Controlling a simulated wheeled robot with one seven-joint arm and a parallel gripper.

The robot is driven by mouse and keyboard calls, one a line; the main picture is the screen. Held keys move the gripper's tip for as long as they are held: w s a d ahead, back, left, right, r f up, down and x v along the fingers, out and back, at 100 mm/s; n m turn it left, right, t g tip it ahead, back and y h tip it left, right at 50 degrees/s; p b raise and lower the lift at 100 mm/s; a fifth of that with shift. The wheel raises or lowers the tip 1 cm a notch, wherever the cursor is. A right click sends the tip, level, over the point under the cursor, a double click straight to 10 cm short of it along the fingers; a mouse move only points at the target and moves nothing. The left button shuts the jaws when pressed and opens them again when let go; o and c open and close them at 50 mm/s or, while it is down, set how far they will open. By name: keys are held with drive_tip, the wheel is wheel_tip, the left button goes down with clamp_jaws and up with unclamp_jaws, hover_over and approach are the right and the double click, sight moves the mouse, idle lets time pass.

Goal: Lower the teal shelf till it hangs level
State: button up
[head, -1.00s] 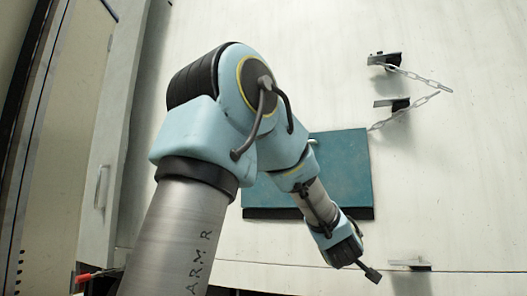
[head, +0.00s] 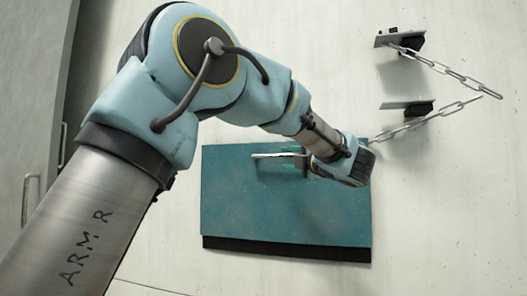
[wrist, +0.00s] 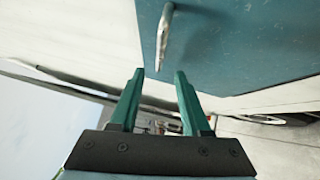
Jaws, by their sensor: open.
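The teal shelf (head: 270,208) looks folded up against the pale wall in the head view, with a black strip along its lower edge. A metal handle (head: 272,156) is near its upper edge. In the wrist view, the shelf (wrist: 235,40) fills the upper right and the handle (wrist: 163,38) hangs ahead of my fingertips. My gripper (wrist: 158,73) is open and empty, with its two teal fingers spread. The handle's end lies close to the gap between the fingertips; I cannot tell if they touch. In the head view, my wrist partly hides the shelf's upper right corner.
Two brackets with chains stick out of the wall at the right, an upper chain (head: 458,76) and a lower chain (head: 430,117). The lower chain runs toward the shelf's upper right corner. A grey door (head: 35,100) is at the left.

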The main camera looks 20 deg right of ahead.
sight(273, 157)
drive_tip(key=w+p, duration=0.1)
drive_tip(key=w, duration=0.2)
drive_tip(key=w+r+p, duration=0.1)
drive_tip(key=w, duration=0.2)
drive_tip(key=w+p, duration=0.1)
drive_tip(key=w, duration=0.2)
drive_tip(key=shift+w+a+r, duration=0.15)
drive_tip(key=shift+w+a, duration=0.05)
drive_tip(key=shift+w, duration=0.05)
clamp_jaws()
idle(1.0)
